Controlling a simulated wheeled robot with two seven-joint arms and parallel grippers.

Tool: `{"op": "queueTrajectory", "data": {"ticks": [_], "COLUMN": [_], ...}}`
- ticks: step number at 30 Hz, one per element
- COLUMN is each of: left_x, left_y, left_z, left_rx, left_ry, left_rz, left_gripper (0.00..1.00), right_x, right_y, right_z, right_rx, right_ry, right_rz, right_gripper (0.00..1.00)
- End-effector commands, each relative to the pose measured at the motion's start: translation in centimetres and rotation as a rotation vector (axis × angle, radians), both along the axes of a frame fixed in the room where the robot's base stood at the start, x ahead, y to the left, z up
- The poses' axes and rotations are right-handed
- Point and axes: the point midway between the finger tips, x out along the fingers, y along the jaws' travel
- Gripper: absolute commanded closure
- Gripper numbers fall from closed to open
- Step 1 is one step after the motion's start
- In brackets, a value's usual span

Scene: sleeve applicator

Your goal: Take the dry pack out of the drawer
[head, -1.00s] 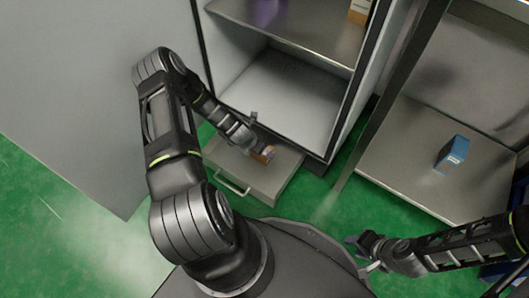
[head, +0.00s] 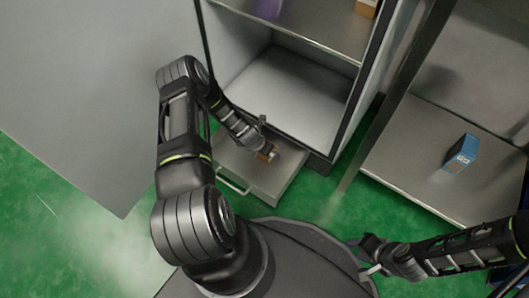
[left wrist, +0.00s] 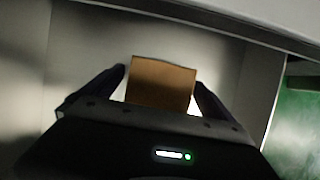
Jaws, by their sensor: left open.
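The drawer (head: 240,187) is pulled out at the foot of the cabinet, with its handle facing me. A small brown-orange box, seemingly the dry pack (left wrist: 162,80), is inside it. My left gripper (head: 267,155) reaches down into the drawer and partly hides the pack in the head view. In the left wrist view the pack stands between the two open fingers, with a narrow gap visible beside it. My right gripper (head: 364,257) is away from the drawer, low at the right, with its fingers apart and nothing seen between them.
The open cabinet compartment (head: 285,95) lies just above the drawer. A shelf unit (head: 415,165) stands at the right with a blue box (head: 462,153) on it. Another box (head: 367,7) is on the upper cabinet shelf. Green floor (head: 320,205) is free right of the drawer.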

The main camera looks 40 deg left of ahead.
Motion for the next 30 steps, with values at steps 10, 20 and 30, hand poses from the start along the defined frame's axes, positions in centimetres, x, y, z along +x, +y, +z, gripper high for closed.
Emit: {"op": "queueTrajectory", "data": {"ticks": [10, 20, 30], "left_x": [-0.02, -0.03, -0.02], "left_y": [0.04, 0.04, 0.04], "left_z": [0.09, 0.10, 0.10], "left_rx": [0.000, 0.000, 0.000], "left_ry": [0.000, 0.000, 0.000], "left_rz": [0.000, 0.001, 0.000], "left_gripper": [0.02, 0.11, 0.39], "right_x": [0.03, 0.01, 0.01], "right_y": [0.01, 0.00, 0.00], "right_z": [0.10, 0.11, 0.11], "right_rx": [0.000, 0.000, 0.000], "right_ry": [-0.001, 0.000, 0.000], "right_rz": [0.000, 0.000, 0.000], "right_gripper": [0.64, 0.64, 0.64]}}
